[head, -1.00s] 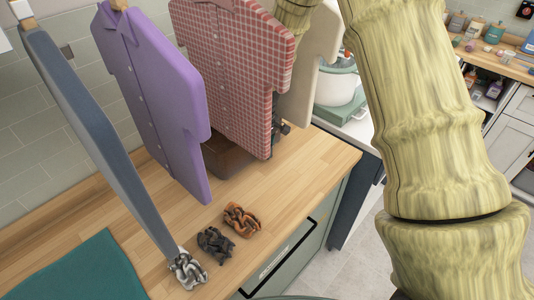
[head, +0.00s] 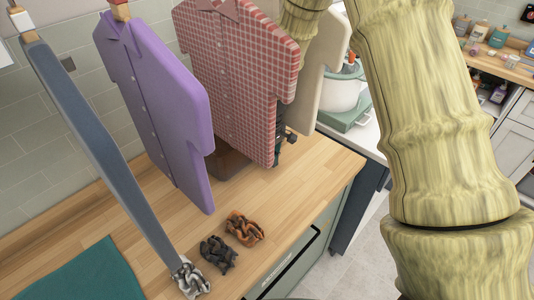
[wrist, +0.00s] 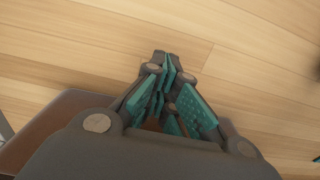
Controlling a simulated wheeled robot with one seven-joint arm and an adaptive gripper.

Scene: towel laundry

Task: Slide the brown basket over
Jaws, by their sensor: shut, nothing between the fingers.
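The brown basket (head: 230,163) stands on the wooden counter, mostly hidden behind the purple and the red checked shirts in the head view. In the wrist view a brown surface with a dark rim (wrist: 50,128), likely the basket, shows at the lower left, partly covered by my gripper's body. My gripper (wrist: 163,82) has its teal-padded fingers drawn together with nothing seen between them, over the wood. In the head view only a dark bit of it shows beside the checked shirt. I cannot tell whether it touches the basket.
A purple shirt (head: 158,105), a red checked shirt (head: 235,75) and a cream shirt (head: 322,62) hang over the counter (head: 290,195). Knotted grey, dark and orange cloths (head: 244,229) lie near the front edge. A teal towel (head: 85,272) lies at front left. A white pot (head: 342,92) stands beyond.

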